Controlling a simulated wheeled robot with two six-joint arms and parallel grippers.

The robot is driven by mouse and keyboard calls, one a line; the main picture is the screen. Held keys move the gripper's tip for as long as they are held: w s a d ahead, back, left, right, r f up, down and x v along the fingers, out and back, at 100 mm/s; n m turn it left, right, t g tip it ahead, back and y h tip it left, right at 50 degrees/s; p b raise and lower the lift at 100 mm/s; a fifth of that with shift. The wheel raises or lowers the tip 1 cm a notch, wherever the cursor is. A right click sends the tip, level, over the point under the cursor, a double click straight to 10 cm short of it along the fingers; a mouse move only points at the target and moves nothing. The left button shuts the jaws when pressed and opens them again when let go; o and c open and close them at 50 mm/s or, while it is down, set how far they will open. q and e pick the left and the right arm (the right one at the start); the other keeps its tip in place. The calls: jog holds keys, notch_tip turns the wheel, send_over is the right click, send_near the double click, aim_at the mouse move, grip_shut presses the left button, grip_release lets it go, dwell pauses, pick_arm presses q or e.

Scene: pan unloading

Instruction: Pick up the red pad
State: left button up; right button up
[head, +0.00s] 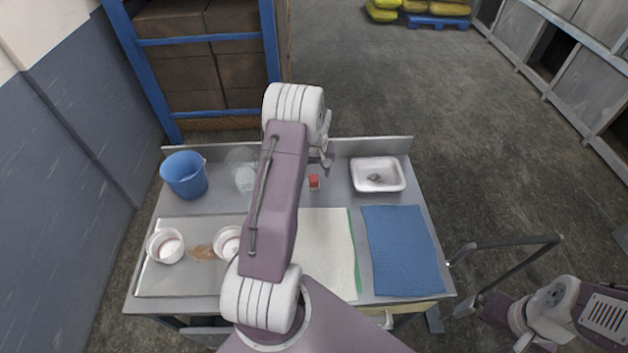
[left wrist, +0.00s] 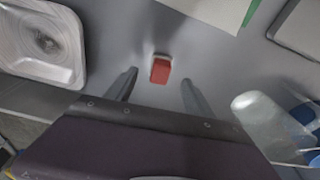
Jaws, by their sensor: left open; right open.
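The red pad (head: 314,183) is a small red block with a pale edge, lying on the grey worktop behind the white sheet. It also shows in the left wrist view (left wrist: 160,70). My left gripper (head: 328,159) is open and empty above the worktop. In the left wrist view its two fingers (left wrist: 158,78) stand either side of the pad, with clear gaps, and I cannot tell the height between them. My right gripper (head: 463,304) is at the lower right, off the worktop's right side. It is open, and its fingers are small and hard to make out.
A white tray (head: 357,186) stands right of the pad, and a blue cloth (head: 404,250) lies in front of it. A blue bucket (head: 184,175) and a clear container (head: 244,177) stand at the back left. White cups (head: 166,245) sit on a flat tray (head: 180,284).

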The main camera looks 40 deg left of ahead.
aim_at(314, 178)
pick_arm(q)
jog(key=shift+a+f, duration=0.15)
jog(key=f, duration=0.1)
jog(key=f+p, duration=0.2)
jog(key=f, duration=0.1)
jog(key=shift+w+a, duration=0.2)
jog(key=shift+w, duration=0.05)
jog(key=shift+w+a+f, duration=0.1)
jog(key=shift+w+f, duration=0.05)
jog(key=shift+f, duration=0.25)
grip_shut()
jog(key=shift+r+b, duration=0.35)
jog(key=shift+r, duration=0.2)
notch_tip(314, 178, up, 3)
jog(key=shift+f+b, duration=0.2)
jog(key=shift+b, duration=0.3)
jog(key=s+d+r+b, duration=0.2)
jog(key=d+r, duration=0.5)
jog(key=d, duration=0.4)
jog(key=shift+s+d+r+b, duration=0.2)
jog(key=shift+d+b, duration=0.05)
jog(key=shift+b, duration=0.15)
